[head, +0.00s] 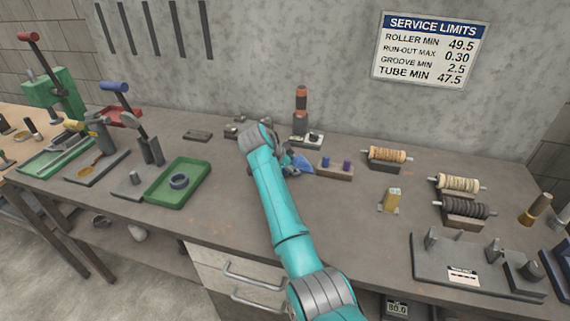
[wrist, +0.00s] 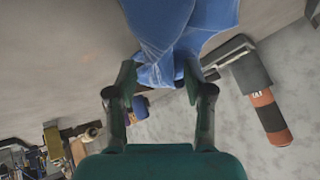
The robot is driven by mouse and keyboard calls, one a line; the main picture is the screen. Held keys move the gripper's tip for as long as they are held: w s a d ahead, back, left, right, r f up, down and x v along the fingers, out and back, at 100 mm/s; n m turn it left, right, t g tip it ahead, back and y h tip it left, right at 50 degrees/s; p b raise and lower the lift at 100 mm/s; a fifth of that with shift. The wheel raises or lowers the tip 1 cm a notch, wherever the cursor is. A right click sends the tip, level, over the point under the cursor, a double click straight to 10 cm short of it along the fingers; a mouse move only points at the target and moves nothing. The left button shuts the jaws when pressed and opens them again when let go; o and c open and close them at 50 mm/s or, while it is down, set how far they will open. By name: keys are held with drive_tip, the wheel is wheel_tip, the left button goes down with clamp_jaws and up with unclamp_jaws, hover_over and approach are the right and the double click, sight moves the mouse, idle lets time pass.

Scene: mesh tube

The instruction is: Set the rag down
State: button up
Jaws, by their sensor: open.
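The blue rag (head: 302,166) shows in the head view just right of my arm's end, low over the bench, left of a small block with purple pegs. In the wrist view the crumpled rag (wrist: 165,35) reaches from the top edge down to between the fingertips. My gripper (wrist: 158,76) is open, with a finger on each side of the rag's lower end. I cannot tell whether the fingers touch the cloth. In the head view the arm hides most of the gripper.
An orange-and-black cylinder (head: 301,98) stands behind the rag. The peg block (head: 335,171) is close on the right. Wrapped rollers (head: 460,184) sit farther right. Bare bench lies in front of the peg block.

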drive_tip(key=s+d+r, duration=0.2)
drive_tip(key=s+r, duration=0.1)
drive_tip(key=r, duration=0.5)
drive_tip(key=shift+r, duration=0.4)
drive_tip(key=shift+w+b, duration=0.2)
drive_tip(key=shift+b, duration=0.1)
drive_tip(key=c, duration=1)
drive_tip(key=w, duration=0.1)
drive_tip(key=w+f, duration=0.1)
drive_tip(key=w, duration=0.1)
drive_tip(key=w+f, duration=0.1)
drive_tip(key=w, duration=0.1)
drive_tip(key=shift+w+a+b, duration=0.1)
drive_tip(key=shift+b, duration=0.25)
drive_tip(key=shift+w+f, duration=0.1)
drive_tip(key=shift+f, duration=1.4)
drive_tip(key=shift+f, duration=0.1)
drive_tip(key=shift+f+p, duration=0.5)
drive_tip(key=shift+f, duration=2.1)
drive_tip(key=shift+r, duration=0.15)
wheel_tip(320, 180, up, 9)
